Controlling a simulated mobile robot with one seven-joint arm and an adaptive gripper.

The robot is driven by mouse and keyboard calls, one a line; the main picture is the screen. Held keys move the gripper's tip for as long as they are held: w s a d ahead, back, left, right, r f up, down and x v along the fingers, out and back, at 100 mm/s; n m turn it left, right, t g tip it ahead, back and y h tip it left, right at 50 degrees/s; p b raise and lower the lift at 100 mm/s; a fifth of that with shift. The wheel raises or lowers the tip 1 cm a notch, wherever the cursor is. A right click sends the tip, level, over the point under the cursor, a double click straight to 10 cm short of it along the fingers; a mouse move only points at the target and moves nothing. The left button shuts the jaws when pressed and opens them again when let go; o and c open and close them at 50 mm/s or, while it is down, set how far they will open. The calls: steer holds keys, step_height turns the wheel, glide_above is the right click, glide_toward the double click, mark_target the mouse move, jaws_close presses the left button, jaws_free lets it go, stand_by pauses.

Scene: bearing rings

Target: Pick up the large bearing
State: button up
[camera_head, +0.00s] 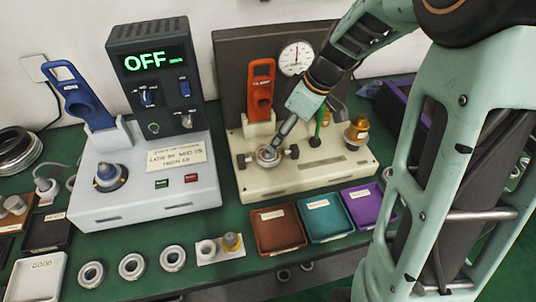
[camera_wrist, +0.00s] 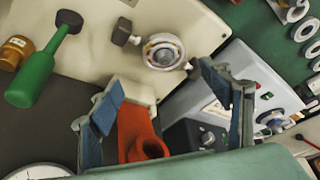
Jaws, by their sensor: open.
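A metal bearing (camera_head: 267,156) sits in the cream fixture (camera_head: 300,180), between the fixture's side clamps. It shows in the wrist view (camera_wrist: 163,51) as a ring with a light rim, just beyond the fingertips. Three more bearings lie in a row at the table's front: left (camera_head: 91,274), middle (camera_head: 131,266) and right (camera_head: 172,258). I cannot tell for sure which bearing is the large one. My gripper (camera_head: 278,140) is above the fixture, close to the seated bearing. In the wrist view my gripper (camera_wrist: 158,84) is open, with nothing between its fingers.
A red clamp tool (camera_head: 262,90) and a dial gauge (camera_head: 296,58) stand behind the fixture. A heater box (camera_head: 150,165) reading OFF stands left. Brown (camera_head: 278,243), teal (camera_head: 326,233) and purple (camera_head: 367,218) trays line the front.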

mark_target(273, 155)
steer(key=x, duration=0.3)
steer(key=shift+f, duration=0.1)
steer(key=x, duration=0.4)
steer(key=shift+s+a+f, duration=0.1)
steer(key=shift+s+f, duration=0.05)
steer(key=shift+s, duration=0.2)
steer(key=shift+w+a+f, duration=0.15)
steer(key=shift+a+f, duration=0.05)
steer(key=shift+f, duration=0.3)
steer(key=shift+c, duration=0.6)
steer(key=shift+r, duration=0.1)
steer(key=c, duration=1.6)
steer(key=shift+o, duration=0.2)
